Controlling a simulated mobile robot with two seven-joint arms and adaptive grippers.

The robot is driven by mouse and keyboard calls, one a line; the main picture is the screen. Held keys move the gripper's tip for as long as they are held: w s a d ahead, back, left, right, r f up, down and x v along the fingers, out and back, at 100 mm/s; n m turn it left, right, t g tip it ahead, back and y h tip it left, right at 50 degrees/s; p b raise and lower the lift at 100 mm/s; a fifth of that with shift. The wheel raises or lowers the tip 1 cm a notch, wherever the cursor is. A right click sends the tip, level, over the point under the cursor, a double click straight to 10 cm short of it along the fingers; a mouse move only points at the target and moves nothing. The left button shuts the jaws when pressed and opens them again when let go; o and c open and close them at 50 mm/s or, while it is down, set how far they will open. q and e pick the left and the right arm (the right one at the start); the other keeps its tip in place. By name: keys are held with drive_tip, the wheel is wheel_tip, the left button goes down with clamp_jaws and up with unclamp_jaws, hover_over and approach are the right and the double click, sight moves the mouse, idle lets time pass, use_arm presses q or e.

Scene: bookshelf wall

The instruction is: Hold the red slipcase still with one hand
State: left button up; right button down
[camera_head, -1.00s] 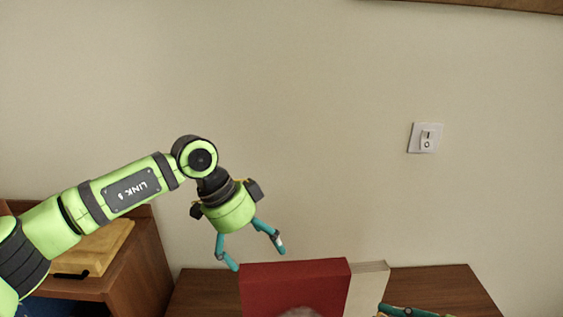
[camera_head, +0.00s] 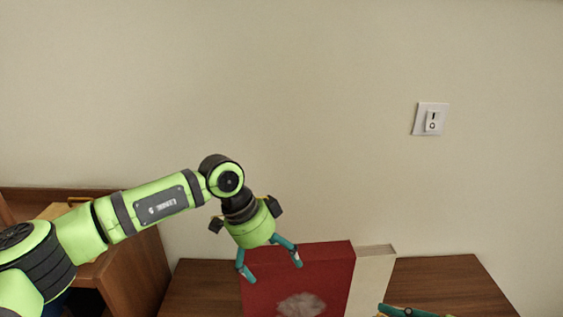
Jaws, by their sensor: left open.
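The red slipcase (camera_head: 320,275) stands upright on the brown wooden surface at the bottom centre, with a pale grey mark on its face. A cream block like a book (camera_head: 370,280) adjoins its right side; I cannot tell whether they are joined. My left gripper (camera_head: 275,272) is open, pointing down, its two teal fingers overlapping the slipcase's upper left part in the picture. I cannot tell whether they touch it. Only a teal and yellow-green bit of my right gripper (camera_head: 408,311) shows at the bottom edge, right of the cream block. The slipcase's lower part is cut off.
A wooden cabinet (camera_head: 135,265) stands at the left, behind my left arm. The wooden top (camera_head: 445,280) is bare right of the cream block.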

use_arm(q)
drive_tip(key=shift+d+f, duration=0.25)
drive_tip(key=shift+f, duration=0.4)
use_arm(e)
drive_tip(key=shift+f, duration=0.35)
use_arm(q)
drive_tip(key=c, duration=1.5)
